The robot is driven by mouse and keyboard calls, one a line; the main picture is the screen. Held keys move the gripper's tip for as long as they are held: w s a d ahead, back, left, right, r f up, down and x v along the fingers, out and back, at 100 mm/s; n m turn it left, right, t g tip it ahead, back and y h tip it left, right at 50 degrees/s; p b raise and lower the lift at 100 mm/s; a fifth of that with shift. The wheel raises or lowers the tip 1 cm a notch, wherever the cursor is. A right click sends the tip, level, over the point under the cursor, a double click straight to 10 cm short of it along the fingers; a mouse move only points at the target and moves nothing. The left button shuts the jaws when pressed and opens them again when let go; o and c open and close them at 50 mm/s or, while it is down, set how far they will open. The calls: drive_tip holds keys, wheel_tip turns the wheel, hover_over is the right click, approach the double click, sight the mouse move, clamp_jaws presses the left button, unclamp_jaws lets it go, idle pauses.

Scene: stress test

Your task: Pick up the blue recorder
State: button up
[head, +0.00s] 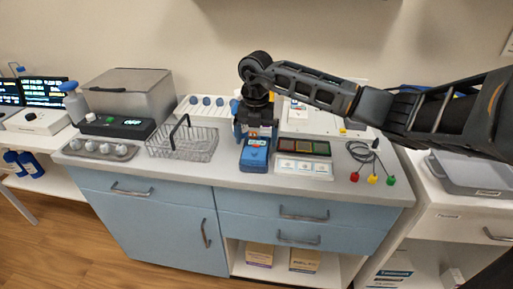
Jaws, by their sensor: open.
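A blue recorder (254,158), a small box with a light label on its top, lies near the front edge of the grey counter (225,175). My gripper (254,135) points down over the recorder's far end from behind. The jaws are open. The arm hides part of the recorder's far end, and I cannot tell whether the fingers touch it.
A wire basket (182,143) stands to the left. A tray of coloured tiles (304,147) with a white button panel (303,167) sits close on the right. Cables with coloured plugs (372,180) lie farther right. The counter's front strip is clear.

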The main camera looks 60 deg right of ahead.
drive_tip(key=shift+f, duration=0.95)
drive_tip(key=c, duration=1.1)
drive_tip(key=shift+r, duration=0.1)
drive_tip(key=shift+c, duration=0.2)
